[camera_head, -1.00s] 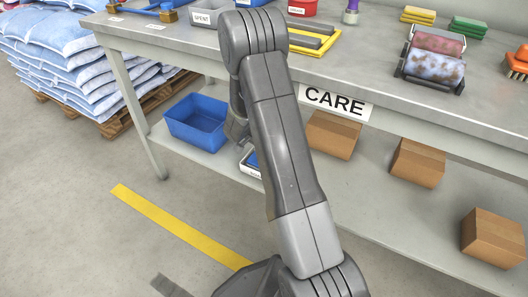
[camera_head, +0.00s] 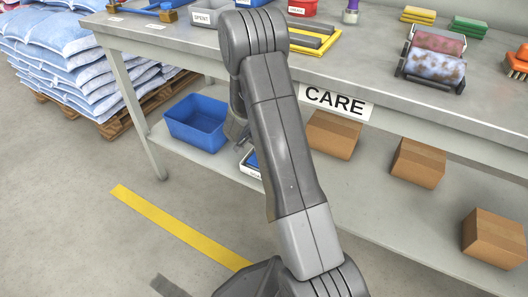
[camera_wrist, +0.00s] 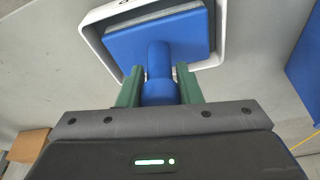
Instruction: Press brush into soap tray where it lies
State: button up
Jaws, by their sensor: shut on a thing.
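The blue brush (camera_wrist: 165,40) shows in the wrist view as a square block with a round handle and a pale layer along its far edge. The green fingers of my gripper (camera_wrist: 160,88) are shut on its handle, one on each side. The brush's block lies within the white rim of the soap tray (camera_wrist: 98,32). I cannot tell how firmly it bears on the tray's bottom. In the head view the tray (camera_head: 246,171) stands on the lower shelf, partly hidden behind my arm, with some blue inside it. My fingers are hidden there.
A blue bin (camera_head: 197,122) stands on the lower shelf left of the tray. Several cardboard boxes (camera_head: 334,135) stand to the right. The bench top (camera_head: 370,75) with a CARE sign (camera_head: 336,102) lies above, holding rollers (camera_head: 434,59) and other items.

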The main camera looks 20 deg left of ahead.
jog(key=shift+r+p, duration=1.7)
jog(key=shift+r, duration=1.85)
jog(key=shift+s+f, duration=0.1)
